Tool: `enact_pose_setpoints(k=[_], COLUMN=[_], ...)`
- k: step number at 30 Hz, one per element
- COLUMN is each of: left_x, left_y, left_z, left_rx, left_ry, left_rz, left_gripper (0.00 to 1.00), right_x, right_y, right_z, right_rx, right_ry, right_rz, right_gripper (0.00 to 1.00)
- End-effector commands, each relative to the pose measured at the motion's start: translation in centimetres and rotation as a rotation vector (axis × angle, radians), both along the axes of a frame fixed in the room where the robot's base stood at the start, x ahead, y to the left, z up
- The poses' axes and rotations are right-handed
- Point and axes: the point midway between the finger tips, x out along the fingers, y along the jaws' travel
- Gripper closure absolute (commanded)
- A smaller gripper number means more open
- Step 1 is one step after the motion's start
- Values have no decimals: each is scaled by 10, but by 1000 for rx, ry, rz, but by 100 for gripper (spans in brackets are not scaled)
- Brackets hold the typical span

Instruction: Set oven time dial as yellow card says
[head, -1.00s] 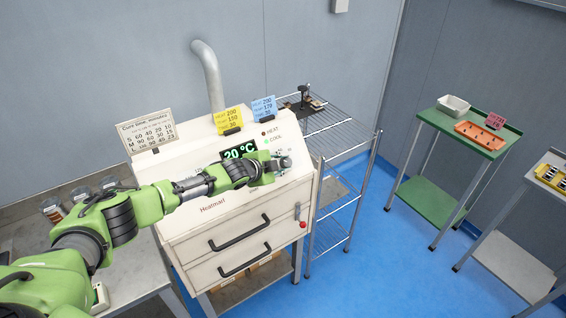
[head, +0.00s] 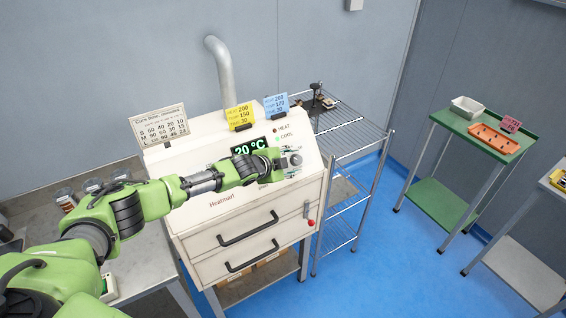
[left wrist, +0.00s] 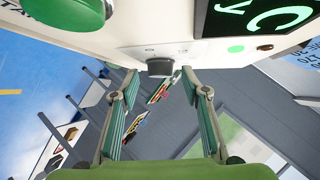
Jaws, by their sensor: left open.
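The white oven (head: 215,206) stands against the wall, with a lit display (head: 250,147) reading 20 °C. A yellow card (head: 239,117) stands on its top; its lines seem to read 200, 150 and 30, the small words being hard to read. My left gripper (head: 289,162) is at the right end of the sloped panel, by a grey dial (head: 296,158). In the left wrist view the dial (left wrist: 159,67) sits between the open fingertips (left wrist: 160,77), with gaps at both sides. The dial's marks cannot be read. My right gripper is out of view.
A blue card (head: 276,104) stands beside the yellow one, and a cure-time sign (head: 160,126) at left. A wire rack (head: 345,138) stands close right of the oven. A green table (head: 460,128) with a white bin and orange tray is farther right. Blue floor lies between.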

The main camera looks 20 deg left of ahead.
Motion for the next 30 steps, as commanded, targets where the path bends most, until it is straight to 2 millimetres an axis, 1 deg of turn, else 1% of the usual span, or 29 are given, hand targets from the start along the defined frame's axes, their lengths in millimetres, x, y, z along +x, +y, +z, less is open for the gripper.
enact_pose_setpoints(k=[5, 18, 24, 30], left_x=[-19, -77, -90, -93], left_y=[7, 24, 27, 28], left_z=[11, 46, 54, 57], left_rx=[0, 1, 1, 1], left_ry=[-1, -1, 0, -2], left_rz=[0, 0, 1, 0], left_gripper=[58, 58, 58, 58], right_x=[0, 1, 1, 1], right_y=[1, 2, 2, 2], right_z=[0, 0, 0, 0], right_rx=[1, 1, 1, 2], right_ry=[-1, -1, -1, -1], right_rz=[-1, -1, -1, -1], right_gripper=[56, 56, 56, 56])
